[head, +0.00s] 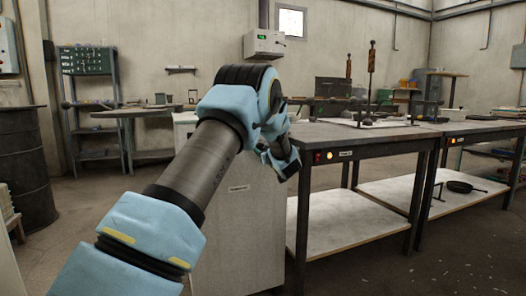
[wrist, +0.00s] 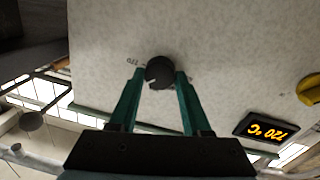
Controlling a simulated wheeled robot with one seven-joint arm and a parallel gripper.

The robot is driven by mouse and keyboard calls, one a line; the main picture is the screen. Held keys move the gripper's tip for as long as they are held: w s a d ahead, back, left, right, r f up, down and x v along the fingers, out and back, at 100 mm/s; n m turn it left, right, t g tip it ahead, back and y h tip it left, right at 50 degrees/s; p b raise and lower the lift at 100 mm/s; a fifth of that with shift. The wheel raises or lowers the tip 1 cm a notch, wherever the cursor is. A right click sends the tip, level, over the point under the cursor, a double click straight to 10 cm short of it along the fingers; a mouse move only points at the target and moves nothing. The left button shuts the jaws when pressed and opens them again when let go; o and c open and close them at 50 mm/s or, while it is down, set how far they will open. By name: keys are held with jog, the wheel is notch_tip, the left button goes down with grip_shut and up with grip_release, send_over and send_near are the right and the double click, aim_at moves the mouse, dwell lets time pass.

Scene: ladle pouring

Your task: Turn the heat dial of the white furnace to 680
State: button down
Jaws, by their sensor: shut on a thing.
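In the wrist view a round black dial (wrist: 155,70) sits on a pale speckled panel (wrist: 220,50). My gripper (wrist: 160,76) has its two green fingers on either side of the dial, shut on it. A small printed number lies beside the dial, too small to read surely. A black display (wrist: 266,130) on the same panel shows 720 °C in orange, upside down in this view. In the head view my gripper (head: 282,160) is by the pale cabinet (head: 238,235), which appears to be the furnace; my arm hides the dial and display there.
A yellow knob (wrist: 309,90) sits on the panel beyond the display. In the head view a workbench (head: 365,138) with a lower shelf stands right of the cabinet. A dark barrel (head: 25,165) is at left.

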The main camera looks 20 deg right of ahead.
jog(key=shift+n, duration=0.3)
jog(key=n+b, duration=0.4)
jog(key=n, duration=0.2)
jog(key=n+b, duration=0.5)
jog(key=n, duration=0.1)
jog(key=n+y+b, duration=0.1)
jog(key=n+b, duration=0.4)
jog(key=shift+f+n, duration=0.3)
jog(key=shift+n, duration=0.1)
jog(key=shift+b, duration=0.3)
jog(key=shift+c, duration=1.8)
grip_release()
jog(key=shift+r+t, duration=0.1)
jog(key=shift+t, duration=0.2)
jog(key=s+d+p, duration=0.1)
jog(key=s+p, duration=0.1)
jog(key=s, duration=0.8)
jog(key=shift+s+d+f, duration=0.2)
jog(key=shift+s+f, duration=0.15)
